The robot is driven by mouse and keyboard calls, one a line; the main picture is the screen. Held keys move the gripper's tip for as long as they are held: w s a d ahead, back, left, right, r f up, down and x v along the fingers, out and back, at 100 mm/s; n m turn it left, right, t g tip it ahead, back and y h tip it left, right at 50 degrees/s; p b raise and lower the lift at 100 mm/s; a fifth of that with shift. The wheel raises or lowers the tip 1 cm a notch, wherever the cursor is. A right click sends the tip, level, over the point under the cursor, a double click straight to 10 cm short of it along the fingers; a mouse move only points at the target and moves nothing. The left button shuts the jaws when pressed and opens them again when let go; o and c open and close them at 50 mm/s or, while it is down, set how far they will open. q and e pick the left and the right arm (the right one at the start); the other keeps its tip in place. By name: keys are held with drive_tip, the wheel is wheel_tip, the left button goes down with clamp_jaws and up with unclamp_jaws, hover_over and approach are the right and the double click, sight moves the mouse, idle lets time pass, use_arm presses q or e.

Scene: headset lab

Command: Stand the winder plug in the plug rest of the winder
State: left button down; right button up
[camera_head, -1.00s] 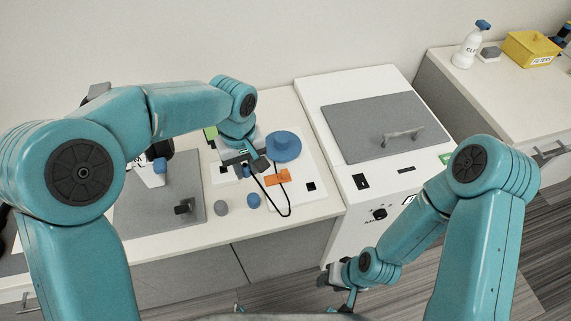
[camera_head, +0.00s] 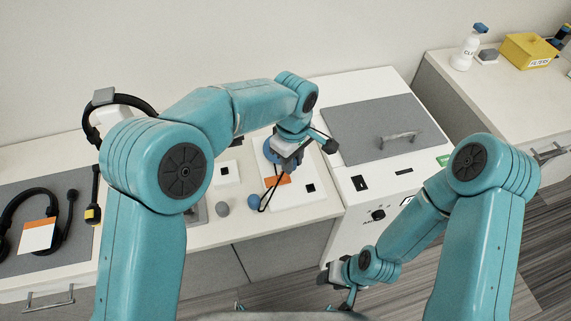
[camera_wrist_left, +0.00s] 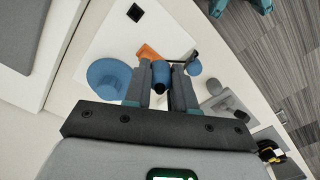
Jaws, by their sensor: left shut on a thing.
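The winder is a white board (camera_head: 315,172) with a blue reel (camera_head: 268,150), an orange block (camera_head: 284,181) and a dark square (camera_head: 310,188). I cannot tell which part is the plug rest. My left gripper (camera_head: 288,168) is over the board and partly covers the reel. In the left wrist view its jaws (camera_wrist_left: 160,88) are shut on a dark blue cylinder, the winder plug (camera_wrist_left: 158,74), beside the reel (camera_wrist_left: 108,78) and orange block (camera_wrist_left: 149,53). A black cable (camera_head: 264,200) hangs from it toward the counter. My right gripper (camera_head: 346,296) hangs low; its jaws are unclear.
A white machine with a grey lid (camera_head: 385,128) stands right of the board. A headset (camera_head: 62,215) lies on a grey mat at left.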

use_arm(q)
drive_tip(key=w+d+n+p, duration=0.1)
drive_tip(key=d+n+p, duration=0.1)
drive_tip(key=d, duration=0.4)
drive_tip(key=shift+w+n, duration=0.2)
drive_tip(key=shift+n, duration=0.1)
drive_tip(key=shift+a, duration=0.1)
drive_tip(key=b, duration=0.3)
hover_over(311, 189)
drive_tip(key=shift+f, duration=2.1)
drive_tip(key=shift+f, duration=0.15)
drive_tip(key=shift+f+b, duration=1.85)
drive_tip(key=shift+f, duration=0.9)
